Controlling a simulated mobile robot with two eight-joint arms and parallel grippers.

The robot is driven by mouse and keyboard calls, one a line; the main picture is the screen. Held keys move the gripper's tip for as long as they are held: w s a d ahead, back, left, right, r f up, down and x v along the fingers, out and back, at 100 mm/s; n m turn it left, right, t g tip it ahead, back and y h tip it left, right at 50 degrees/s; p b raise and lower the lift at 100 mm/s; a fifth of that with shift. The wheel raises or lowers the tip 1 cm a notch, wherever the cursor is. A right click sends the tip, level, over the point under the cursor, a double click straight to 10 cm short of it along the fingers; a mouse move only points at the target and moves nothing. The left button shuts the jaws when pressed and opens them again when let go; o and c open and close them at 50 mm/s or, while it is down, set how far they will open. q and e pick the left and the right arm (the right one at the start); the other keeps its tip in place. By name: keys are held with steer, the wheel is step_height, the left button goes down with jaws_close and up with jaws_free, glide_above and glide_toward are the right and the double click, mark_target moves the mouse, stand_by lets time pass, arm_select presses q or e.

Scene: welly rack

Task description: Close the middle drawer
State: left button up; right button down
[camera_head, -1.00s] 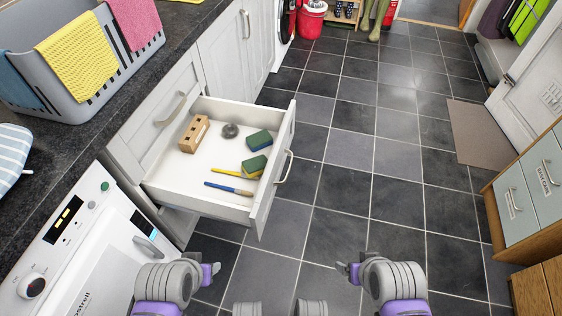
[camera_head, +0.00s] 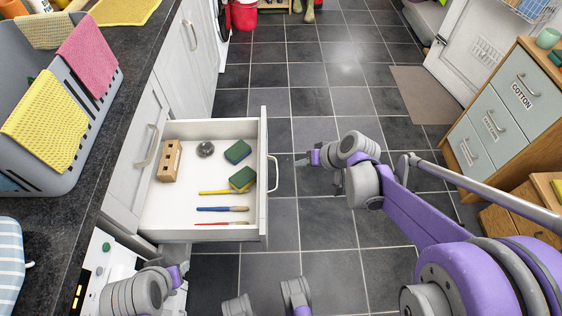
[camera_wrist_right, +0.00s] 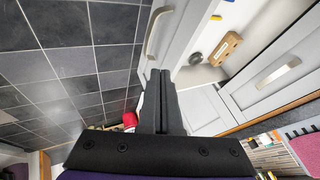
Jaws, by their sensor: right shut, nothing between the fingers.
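A white drawer (camera_head: 185,222) stands pulled out from the cabinets on the left, holding a wooden block (camera_head: 169,161), a grey scourer (camera_head: 205,149), two green-and-yellow sponges (camera_head: 238,151) and several brushes (camera_head: 222,209). Its front carries a metal handle (camera_head: 274,173). My right gripper (camera_head: 301,161) is shut and empty, just right of the handle and apparently apart from it. In the right wrist view, the shut fingers (camera_wrist_right: 160,75) point towards the drawer front, with the handle (camera_wrist_right: 157,30) beyond them. My left gripper (camera_head: 183,271) is low at the left, beside the white appliance; its jaw opening is unclear.
A grey laundry basket (camera_head: 75,135) with cloths stands on the dark worktop (camera_head: 60,225). A wooden chest with pale drawers (camera_head: 497,118) stands at the right. A red bucket (camera_head: 244,16) is at the back. The tiled floor between is clear.

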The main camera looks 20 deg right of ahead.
steer(key=w+a+f+b, duration=0.1)
steer(key=a+f, duration=0.1)
steer(key=w+a+f+b, duration=0.1)
steer(key=w+a+f, duration=0.1)
steer(key=f, duration=0.1)
steer(key=w+a+f+b, duration=0.1)
steer(key=w+a+f, duration=0.1)
steer(key=shift+w+a+f, duration=0.1)
steer(key=shift+f, duration=0.1)
steer(key=shift+w+a, duration=0.15)
steer(key=shift+a, duration=0.25)
steer(key=w+a, duration=0.3)
steer(key=a, duration=0.7)
steer(key=w+a, duration=0.3)
steer(key=a, duration=0.8)
steer(key=w+a+p, duration=0.1)
steer(key=w+a, duration=0.2)
steer(key=a, duration=0.7)
steer(key=shift+a, duration=0.3)
steer(key=shift+d, duration=0.15)
